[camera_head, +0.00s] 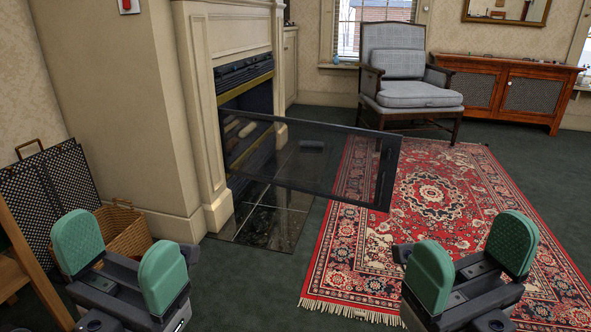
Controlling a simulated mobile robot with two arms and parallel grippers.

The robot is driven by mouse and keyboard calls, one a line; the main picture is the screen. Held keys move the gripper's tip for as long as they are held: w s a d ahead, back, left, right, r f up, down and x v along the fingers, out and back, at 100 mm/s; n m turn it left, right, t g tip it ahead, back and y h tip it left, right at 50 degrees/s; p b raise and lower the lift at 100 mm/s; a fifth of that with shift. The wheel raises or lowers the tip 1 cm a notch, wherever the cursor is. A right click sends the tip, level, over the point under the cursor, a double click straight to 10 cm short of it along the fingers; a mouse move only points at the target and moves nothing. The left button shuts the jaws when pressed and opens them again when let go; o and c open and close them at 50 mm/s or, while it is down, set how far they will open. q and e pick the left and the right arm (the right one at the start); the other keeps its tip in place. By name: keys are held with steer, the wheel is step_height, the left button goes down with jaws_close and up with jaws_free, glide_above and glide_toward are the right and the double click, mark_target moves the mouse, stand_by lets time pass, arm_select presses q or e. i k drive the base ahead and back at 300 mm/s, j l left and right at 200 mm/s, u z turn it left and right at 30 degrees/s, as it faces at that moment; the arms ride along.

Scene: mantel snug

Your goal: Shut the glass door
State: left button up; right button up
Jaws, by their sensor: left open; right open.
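The glass door (330,160) of the fireplace (245,95) stands swung open, sticking out to the right over the dark tiled hearth (265,220) and the edge of the rug. It is a smoky see-through pane in a dark frame, and its free edge (386,172) is at the right. The fireplace opening with logs shows to the left of it. My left gripper (121,262) is open and empty at the lower left, apart from the door. My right gripper (470,262) is open and empty at the lower right, nearer to me than the door's free edge and apart from it.
A wicker basket (125,232) and a black mesh screen (50,190) stand by the wall at the left. A red patterned rug (440,230) covers the floor at the right. A grey armchair (405,75) and a wooden cabinet (505,90) stand at the back.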

mark_target(387, 171)
steer(key=i+l, duration=0.2)
steer(key=i, duration=0.25)
steer(key=i+l, duration=0.15)
steer(key=i, duration=0.25)
steer(key=i+l, duration=0.2)
steer(key=i, duration=0.25)
steer(key=i+l, duration=0.2)
steer(key=i, duration=0.25)
